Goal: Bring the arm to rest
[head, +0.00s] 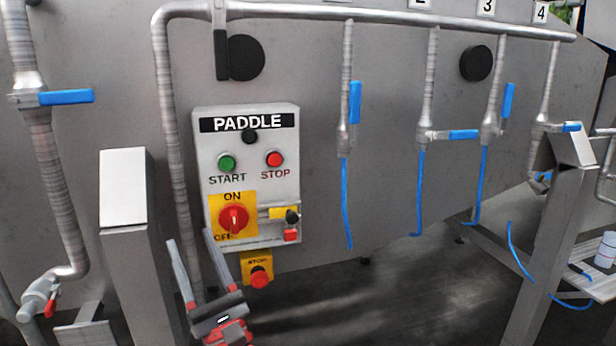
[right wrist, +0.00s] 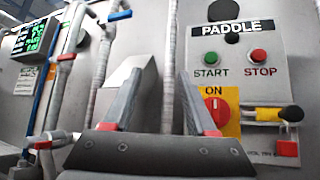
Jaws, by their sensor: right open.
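My right gripper (head: 190,236) is in the lower left of the head view, in front of the grey machine wall. Its two fingers point up and stand apart, with nothing between them. It is just left of and below the PADDLE control box (head: 248,150). In the right wrist view the open fingers of the gripper (right wrist: 160,72) show with the box (right wrist: 242,55) to their right. My left gripper is not in view.
A red rotary switch (head: 233,218) and a stop button (head: 260,278) are close right of the gripper. A steel post (head: 124,190) stands to its left. Pipes with blue valve handles (head: 66,97) and hanging blue hoses (head: 346,205) line the wall. A green display (right wrist: 30,38) is far left.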

